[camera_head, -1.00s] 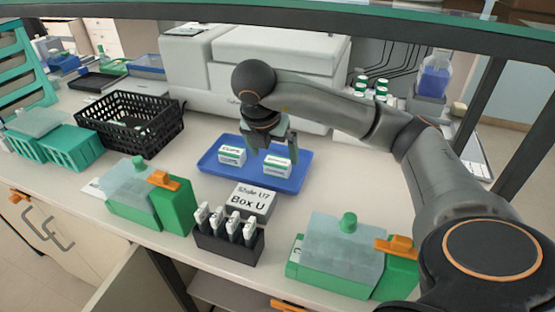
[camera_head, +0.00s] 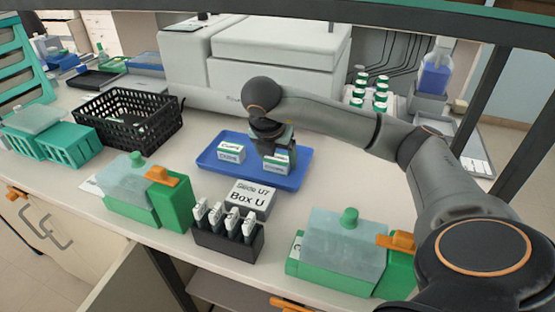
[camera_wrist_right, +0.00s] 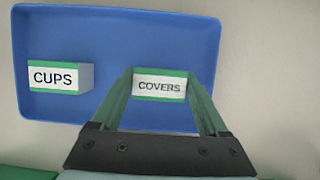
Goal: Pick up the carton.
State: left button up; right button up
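Two small white and green cartons sit on a blue tray (camera_head: 208,162). The carton labelled CUPS (camera_wrist_right: 56,78) is on the left and also shows in the head view (camera_head: 231,154). The carton labelled COVERS (camera_wrist_right: 159,87) is on the right and also shows in the head view (camera_head: 276,166). My right gripper (camera_wrist_right: 159,80) is pointed down over the COVERS carton, open, with one finger at each side of it. Any gap between fingers and carton is very small. In the head view my right gripper (camera_head: 278,149) partly hides that carton. My left gripper is not in view.
A grey Box U (camera_head: 248,198) and a black rack of slides (camera_head: 229,241) stand in front of the tray. Green staining boxes (camera_head: 148,200) (camera_head: 340,252) flank them. A black basket (camera_head: 128,123) is at left; a white machine (camera_head: 280,50) is behind.

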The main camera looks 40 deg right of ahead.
jog(key=c, duration=0.8)
